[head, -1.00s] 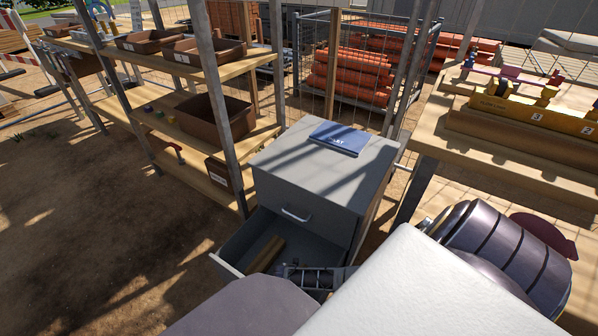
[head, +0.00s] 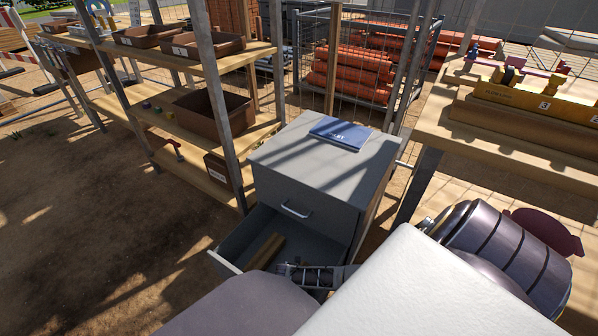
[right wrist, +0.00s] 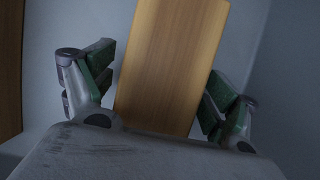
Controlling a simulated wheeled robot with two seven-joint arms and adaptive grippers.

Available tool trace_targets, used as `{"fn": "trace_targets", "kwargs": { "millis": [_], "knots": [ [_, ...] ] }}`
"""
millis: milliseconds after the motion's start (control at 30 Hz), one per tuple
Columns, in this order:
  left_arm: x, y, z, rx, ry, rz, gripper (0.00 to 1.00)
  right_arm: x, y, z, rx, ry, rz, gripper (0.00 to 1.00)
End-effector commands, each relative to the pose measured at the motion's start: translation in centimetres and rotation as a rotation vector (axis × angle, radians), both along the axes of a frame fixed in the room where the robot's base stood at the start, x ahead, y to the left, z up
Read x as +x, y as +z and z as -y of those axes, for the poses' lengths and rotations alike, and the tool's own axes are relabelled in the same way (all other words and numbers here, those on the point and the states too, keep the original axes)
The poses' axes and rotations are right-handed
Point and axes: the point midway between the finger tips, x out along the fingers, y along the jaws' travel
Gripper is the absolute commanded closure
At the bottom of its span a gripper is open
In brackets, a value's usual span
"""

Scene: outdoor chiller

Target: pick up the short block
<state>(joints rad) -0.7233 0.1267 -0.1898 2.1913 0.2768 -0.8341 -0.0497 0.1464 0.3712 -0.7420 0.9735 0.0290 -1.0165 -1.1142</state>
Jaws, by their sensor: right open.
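In the right wrist view, a light-brown wooden block (right wrist: 172,65) lies between the two fingers of my right gripper (right wrist: 157,85). The fingers are spread, with a gap visible at the left finger. Part of another wooden piece (right wrist: 10,70) shows at the left edge of that view. In the head view, a wooden block (head: 264,251) lies in the open drawer (head: 232,243) of a grey cabinet. My right gripper (head: 288,272) reaches into this drawer from the right, close to that block. I cannot tell which piece is the short one. My left gripper is not in view.
A blue book (head: 340,133) lies on the grey cabinet top (head: 290,150). A wooden shelf with brown bins (head: 213,115) stands at the left. A wooden workbench (head: 470,130) stands at the right. The drawer walls surround my right gripper.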

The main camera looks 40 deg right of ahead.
Motion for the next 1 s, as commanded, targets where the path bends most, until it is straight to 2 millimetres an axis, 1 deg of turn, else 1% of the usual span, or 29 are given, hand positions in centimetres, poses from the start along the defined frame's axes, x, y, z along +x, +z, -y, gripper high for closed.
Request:
{"fn": "trace_targets", "kwargs": {
  "millis": [133,167,600,633,1000],
  "knots": [
    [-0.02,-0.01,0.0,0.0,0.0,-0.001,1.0,0.01,0.01,-0.01,0.0,0.0,0.0,0.12],
    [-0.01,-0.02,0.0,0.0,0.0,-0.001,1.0,0.01,0.01,-0.01,0.0,0.0,0.0,0.14],
    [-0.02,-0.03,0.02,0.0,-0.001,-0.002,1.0,-0.01,0.0,0.0,0.0,0.0,0.0,0.7],
    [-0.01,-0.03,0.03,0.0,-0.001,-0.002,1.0,0.04,0.03,0.01,0.0,0.0,0.0,0.72],
    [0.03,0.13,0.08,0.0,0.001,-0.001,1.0,0.03,0.21,0.03,0.0,0.0,0.0,0.72]
  ]
}}
